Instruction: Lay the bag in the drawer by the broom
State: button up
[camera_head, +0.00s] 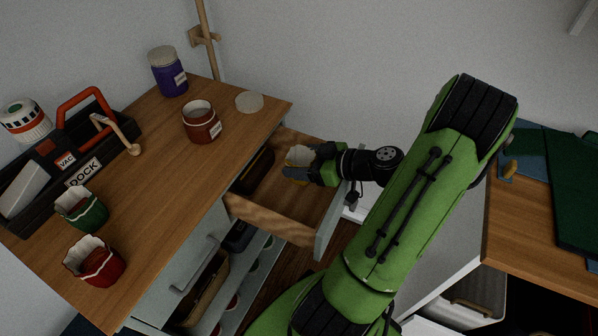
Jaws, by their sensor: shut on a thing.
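The drawer (270,214) is pulled out of the wooden-topped desk, open at the top, with a dark item (258,170) lying inside at its left. My gripper (300,168) is over the drawer's inside, shut on a small pale bag (298,155) with a yellowish lower edge. The fingers hide part of the bag; I cannot tell whether it touches the drawer floor. The broom (205,40) appears as a wooden pole held by a wall bracket behind the desk.
On the desk top (165,190) are a red-brown jar (201,124), a purple jar (168,74), a round lid (249,102), a green pot (82,212), a red pot (94,262) and a black dock tray (60,160). Another desk (535,235) stands at the right.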

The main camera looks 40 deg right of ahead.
notch_tip(320, 180, down, 2)
jog(key=shift+f, duration=0.1)
jog(key=shift+f+b, duration=0.3)
jog(key=shift+b, duration=0.35)
jog(key=shift+s+a+f+b, duration=0.1)
jog(key=shift+s+f+b, duration=0.05)
jog(key=shift+f+b, duration=0.25)
jog(key=o, duration=1)
jog(key=shift+r, duration=0.1)
